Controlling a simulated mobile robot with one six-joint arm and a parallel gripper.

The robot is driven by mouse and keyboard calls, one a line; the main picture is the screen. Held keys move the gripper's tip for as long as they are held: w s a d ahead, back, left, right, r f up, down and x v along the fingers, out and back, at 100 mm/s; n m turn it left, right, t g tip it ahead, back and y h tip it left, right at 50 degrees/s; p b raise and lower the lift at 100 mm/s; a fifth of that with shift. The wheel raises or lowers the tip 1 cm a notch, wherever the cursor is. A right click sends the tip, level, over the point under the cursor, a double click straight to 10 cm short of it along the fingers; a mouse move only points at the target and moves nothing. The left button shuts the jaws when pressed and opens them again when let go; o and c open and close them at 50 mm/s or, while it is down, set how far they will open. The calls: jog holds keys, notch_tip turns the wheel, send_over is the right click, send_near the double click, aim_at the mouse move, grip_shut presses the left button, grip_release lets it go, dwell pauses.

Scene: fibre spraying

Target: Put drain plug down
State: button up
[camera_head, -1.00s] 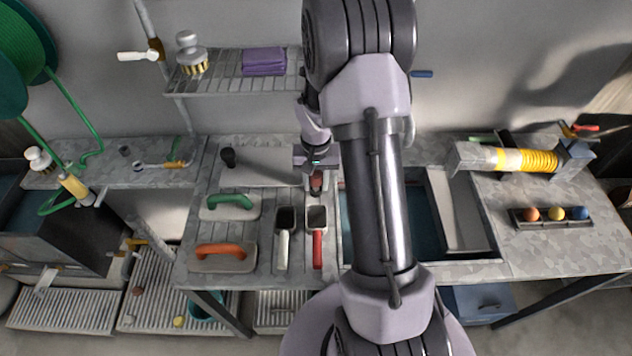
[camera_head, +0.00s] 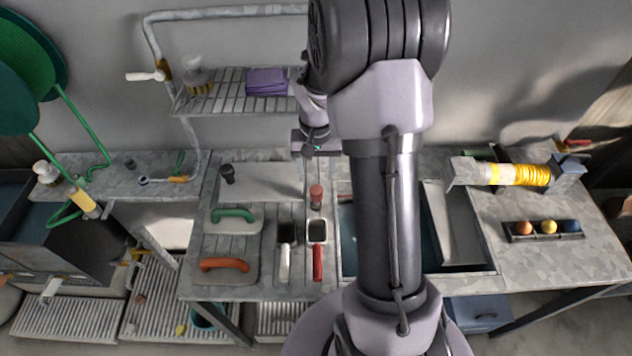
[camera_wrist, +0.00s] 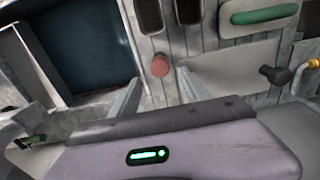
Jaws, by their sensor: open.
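A reddish plug (camera_head: 316,194), which I take for the drain plug, stands on the slatted grey bench (camera_head: 262,270), left of the sink (camera_head: 347,240). In the wrist view the plug (camera_wrist: 160,65) shows beyond and between my fingertips, with nothing touching it. My gripper (camera_head: 311,168) is above and behind the plug, open and empty. In the wrist view its two fingers (camera_wrist: 159,88) are spread apart. A dark plug-like piece (camera_head: 227,173) stands at the bench's back left.
Two scoops, one white-handled (camera_head: 284,260) and one red-handled (camera_head: 317,258), lie in front of the plug. Green-handled (camera_head: 232,216) and orange-handled (camera_head: 224,265) floats lie to the left. A wire shelf (camera_head: 225,98) hangs behind. A tray of balls (camera_head: 543,230) is at right.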

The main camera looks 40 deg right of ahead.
jog(key=shift+r, duration=0.65)
jog(key=s+a+r+t, duration=0.2)
jog(key=a+r, duration=0.5)
jog(key=r, duration=0.4)
jog(key=s+a+r+n+t+y, duration=0.1)
jog(key=s+a+r+t, duration=0.1)
jog(key=s+a+r, duration=0.2)
jog(key=s+a+r+n+t+y, duration=0.1)
jog(key=s+a+r, duration=0.4)
jog(key=s+a, duration=0.5)
jog(key=shift+s+a+t, duration=0.15)
jog(key=shift+s+t, duration=0.25)
jog(key=shift+s, duration=0.15)
